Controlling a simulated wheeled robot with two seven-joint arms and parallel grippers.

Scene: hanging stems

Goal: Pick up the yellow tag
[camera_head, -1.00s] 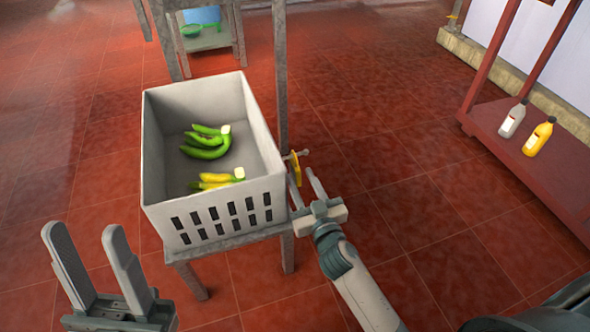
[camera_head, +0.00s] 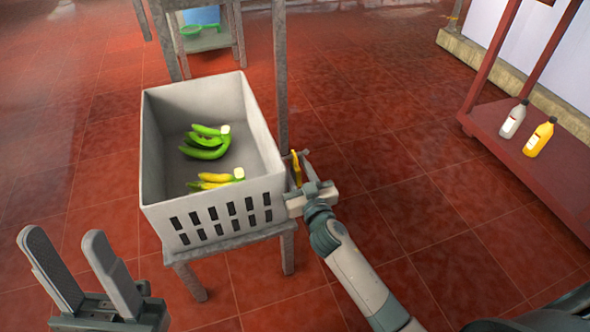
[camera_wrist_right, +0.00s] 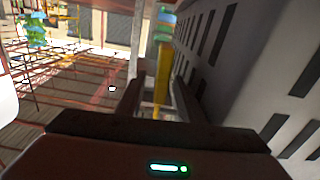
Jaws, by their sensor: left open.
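The yellow tag (camera_head: 296,168) hangs upright beside the crate's right wall, near the post. In the right wrist view the tag (camera_wrist_right: 162,82) is a narrow yellow strip with a green and blue piece above it. My right gripper (camera_head: 302,172) is at the tag; in its wrist view its two dark fingers (camera_wrist_right: 158,100) stand apart, one on each side of the tag's lower part, with gaps showing. My left gripper (camera_head: 66,242) is open and empty at the lower left, away from the tag.
A grey crate (camera_head: 232,202) with green and yellow bananas (camera_head: 207,147) stands on a stand, close beside my right gripper. A grey post (camera_head: 280,80) rises behind the tag. A red shelf (camera_head: 490,125) with two bottles is at right. Red floor is open between.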

